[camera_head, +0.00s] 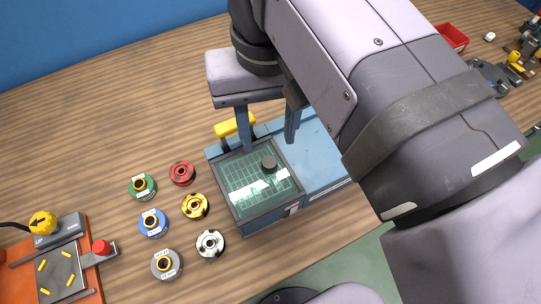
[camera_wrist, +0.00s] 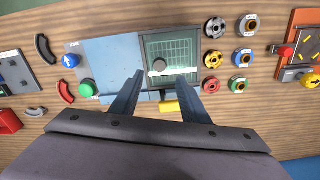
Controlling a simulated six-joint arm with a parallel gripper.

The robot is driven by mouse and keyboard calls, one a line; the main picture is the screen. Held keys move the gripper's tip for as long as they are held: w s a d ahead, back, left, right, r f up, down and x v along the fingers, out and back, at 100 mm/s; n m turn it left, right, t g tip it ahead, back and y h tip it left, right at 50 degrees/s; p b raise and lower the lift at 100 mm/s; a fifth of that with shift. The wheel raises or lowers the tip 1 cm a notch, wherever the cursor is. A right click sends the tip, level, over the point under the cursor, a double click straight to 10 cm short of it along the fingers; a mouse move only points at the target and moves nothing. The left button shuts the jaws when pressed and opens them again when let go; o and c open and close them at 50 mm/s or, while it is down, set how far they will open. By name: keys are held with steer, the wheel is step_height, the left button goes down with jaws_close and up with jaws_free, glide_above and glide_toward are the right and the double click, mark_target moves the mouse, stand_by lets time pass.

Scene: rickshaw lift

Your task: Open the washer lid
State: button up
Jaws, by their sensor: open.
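The washer (camera_head: 318,160) is a low blue box on the wooden table. I see no contact. A yellow part (camera_head: 234,125) sits at the washer's back edge.
Several coloured spools, such as the red one (camera_head: 182,173), stand left of the washer. An orange station (camera_head: 88,290) with a red button is at the far left. A red bin (camera_head: 452,37) and small parts lie at the far right. The table at the upper left is clear.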

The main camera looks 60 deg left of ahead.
mark_target(269, 161)
steer(key=shift+f+b, duration=0.8)
steer(key=shift+f, duration=2.85)
